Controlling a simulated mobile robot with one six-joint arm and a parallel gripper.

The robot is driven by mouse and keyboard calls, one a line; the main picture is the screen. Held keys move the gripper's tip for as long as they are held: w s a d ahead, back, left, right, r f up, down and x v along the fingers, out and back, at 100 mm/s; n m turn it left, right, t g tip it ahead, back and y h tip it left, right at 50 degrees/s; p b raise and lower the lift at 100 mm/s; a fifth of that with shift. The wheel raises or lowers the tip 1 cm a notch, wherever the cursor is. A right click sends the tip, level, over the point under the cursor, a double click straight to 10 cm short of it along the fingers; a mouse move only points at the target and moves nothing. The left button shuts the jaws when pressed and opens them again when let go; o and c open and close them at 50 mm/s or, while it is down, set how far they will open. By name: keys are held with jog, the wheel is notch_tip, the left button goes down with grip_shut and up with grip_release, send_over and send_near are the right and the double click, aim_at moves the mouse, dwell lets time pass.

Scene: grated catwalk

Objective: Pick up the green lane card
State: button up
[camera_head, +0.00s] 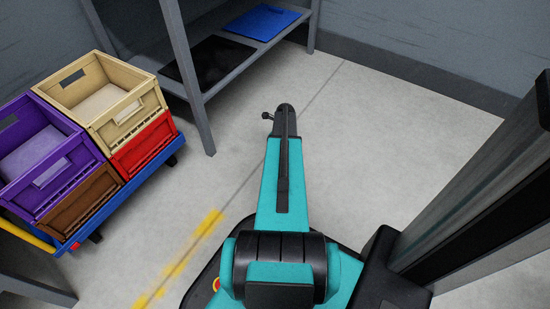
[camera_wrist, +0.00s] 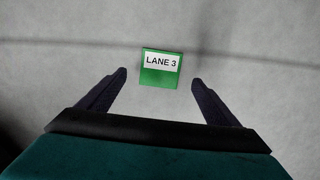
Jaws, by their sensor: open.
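The green lane card (camera_wrist: 160,77) shows in the wrist view, a small green piece with a white label reading "LANE 3". It appears to lie on the grey floor, just beyond and between the fingertips of my gripper (camera_wrist: 160,80). My gripper is open, with a dark finger on each side and nothing held between them. In the head view my teal arm reaches forward over the floor. The card and my fingers cannot be made out there.
A blue cart (camera_head: 125,190) at left carries a purple crate (camera_head: 40,150), a beige crate (camera_head: 105,95), a red crate (camera_head: 145,150) and a brown crate (camera_head: 80,205). A grey shelf (camera_head: 190,70) at the back holds a blue mat (camera_head: 262,22) and a black mat (camera_head: 208,62).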

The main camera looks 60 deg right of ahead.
jog(key=shift+w+f+b, duration=0.2)
jog(key=shift+f+b, duration=0.6)
jog(key=shift+f, duration=0.5)
jog(key=shift+w+f+b, duration=0.15)
jog(key=shift+f+b, duration=0.65)
jog(key=shift+f, duration=0.45)
jog(key=shift+c, duration=0.4)
jog(key=c, duration=1.1)
jog(key=shift+r, duration=0.1)
jog(key=shift+c, duration=0.2)
jog(key=shift+r+p, duration=0.85)
jog(key=shift+r, duration=0.2)
jog(key=shift+s+r+p, duration=0.3)
jog(key=shift+r+p, duration=0.4)
jog(key=shift+r, duration=0.25)
jog(key=s+a+p, duration=0.1)
jog(key=s, duration=0.4)
jog(key=s+a+p, duration=0.1)
jog(key=s+p, duration=0.1)
jog(key=s, duration=0.3)
jog(key=s+a+p, duration=0.1)
jog(key=s, duration=0.4)
jog(key=shift+a+r+p, duration=0.35)
jog(key=shift+r+p, duration=0.05)
